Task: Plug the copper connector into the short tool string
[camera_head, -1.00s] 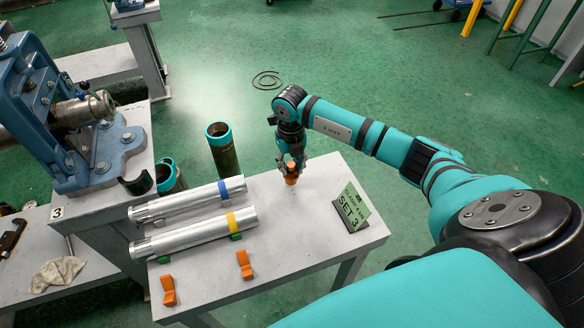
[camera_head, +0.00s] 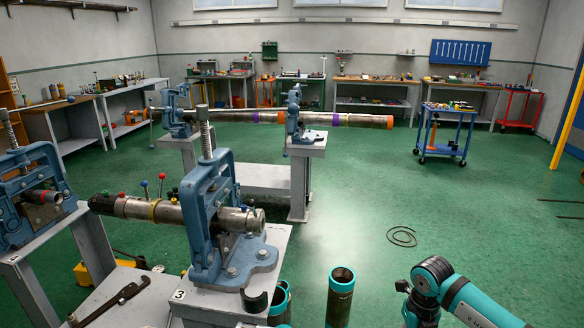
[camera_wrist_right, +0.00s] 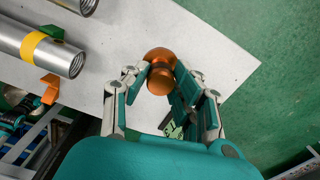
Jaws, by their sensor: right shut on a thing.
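In the wrist view, a copper-coloured connector (camera_wrist_right: 159,62) with a rounded top and a narrower waist sits between the fingertips of my right gripper (camera_wrist_right: 161,78), which is shut on it. It is above or near the grey table top; the exact height cannot be told. In the head view, my right arm (camera_head: 432,285) shows at the lower right, and its fingers are below the frame. A shorter tool string (camera_head: 150,209) lies level in the blue vise (camera_head: 213,225) on the stand marked 3. Its right end (camera_head: 250,219) sticks out past the vise. My left gripper is out of view.
A longer string (camera_head: 350,120) with an orange end lies across vises farther back. Upright pipes (camera_head: 341,295) stand near the front vise stand. Two silver tubes (camera_wrist_right: 45,45) lie on the table (camera_wrist_right: 215,50). Open green floor (camera_head: 350,215) lies right of the vise.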

